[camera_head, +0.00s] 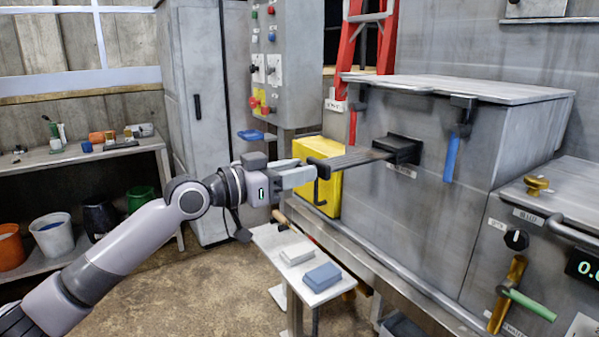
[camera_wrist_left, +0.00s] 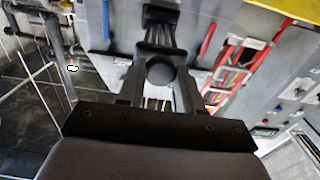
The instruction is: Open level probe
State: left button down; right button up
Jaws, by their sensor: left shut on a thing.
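The level probe is a dark flat bar (camera_head: 352,160) that sticks out from a black mount (camera_head: 403,148) on the front wall of the grey compactor box. A small label below the mount is too small to read. My left gripper (camera_head: 311,174) is shut on the outer end of the bar, reaching in from the left. In the left wrist view, a round black knob (camera_wrist_left: 161,72) of the probe sits between the two fingers, and the black mount (camera_wrist_left: 160,14) is beyond it. The fingers partly hide the probe's end. My right gripper is in neither view.
A blue handle (camera_head: 450,157) hangs from the lid edge. A yellow box (camera_head: 318,172) stands behind my left gripper. A small white table (camera_head: 320,290) with two blocks is below. A control panel (camera_head: 290,55), red ladder (camera_head: 347,55) and lower right valve handles (camera_head: 525,305) are nearby.

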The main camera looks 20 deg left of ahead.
pick_arm(q)
jog(key=shift+s+a, duration=0.25)
jog(key=shift+s, duration=0.05)
jog(key=c, duration=0.8)
grip_release()
jog(key=shift+o, duration=0.2)
jog(key=b+v, duration=0.2)
jog(key=v, duration=0.5)
